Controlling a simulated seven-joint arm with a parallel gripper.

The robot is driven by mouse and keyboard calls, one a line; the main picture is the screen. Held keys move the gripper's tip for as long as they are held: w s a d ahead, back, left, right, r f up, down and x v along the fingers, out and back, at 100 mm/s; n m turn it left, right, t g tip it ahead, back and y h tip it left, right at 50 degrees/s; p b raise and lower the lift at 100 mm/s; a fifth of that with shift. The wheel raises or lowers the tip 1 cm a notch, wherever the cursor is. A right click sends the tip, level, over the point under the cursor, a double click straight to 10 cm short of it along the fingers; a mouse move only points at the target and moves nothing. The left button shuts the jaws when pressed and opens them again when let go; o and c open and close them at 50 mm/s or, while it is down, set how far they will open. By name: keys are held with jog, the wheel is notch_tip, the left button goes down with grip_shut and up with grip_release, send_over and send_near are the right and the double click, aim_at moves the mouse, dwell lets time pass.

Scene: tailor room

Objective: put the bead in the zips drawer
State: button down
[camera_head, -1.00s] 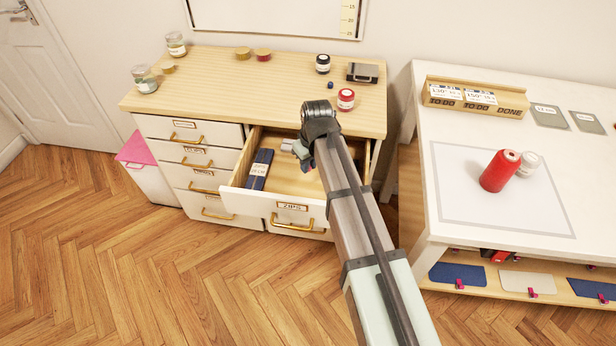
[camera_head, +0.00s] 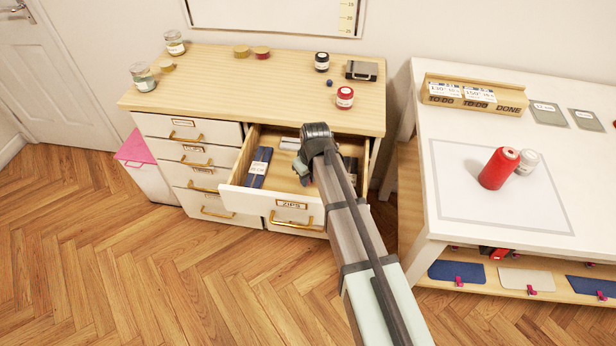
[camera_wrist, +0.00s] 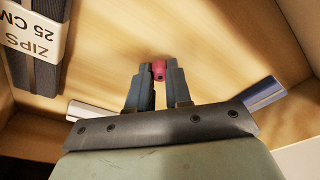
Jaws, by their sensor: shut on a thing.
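My gripper (camera_wrist: 158,80) is shut on a small pink-red bead (camera_wrist: 159,69), held between its fingertips in the wrist view. The bead is hidden in the head view. My gripper (camera_head: 303,172) points down inside the open zips drawer (camera_head: 255,203), whose front carries a ZIPS label. The drawer's wooden floor shows beneath the bead in the wrist view; I cannot tell how far the bead is above it. A dark zip pack (camera_head: 257,168) lies at the drawer's left side; its label reads ZIPS 25 CM in the wrist view (camera_wrist: 32,45).
A pale pack (camera_head: 289,143) and a dark pack (camera_head: 350,168) also lie in the drawer. The cabinet top (camera_head: 215,85) holds jars, spools and a small blue bead (camera_head: 330,84). A white table (camera_head: 450,205) stands at the right. Bare drawer floor surrounds my fingertips.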

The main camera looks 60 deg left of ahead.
jog(key=c, duration=1.1)
grip_release()
jog(key=shift+f, duration=0.1)
jog(key=shift+o, duration=0.2)
notch_tip(320, 180, up, 12)
jog(key=d, duration=0.1)
jog(key=shift+d, duration=0.4)
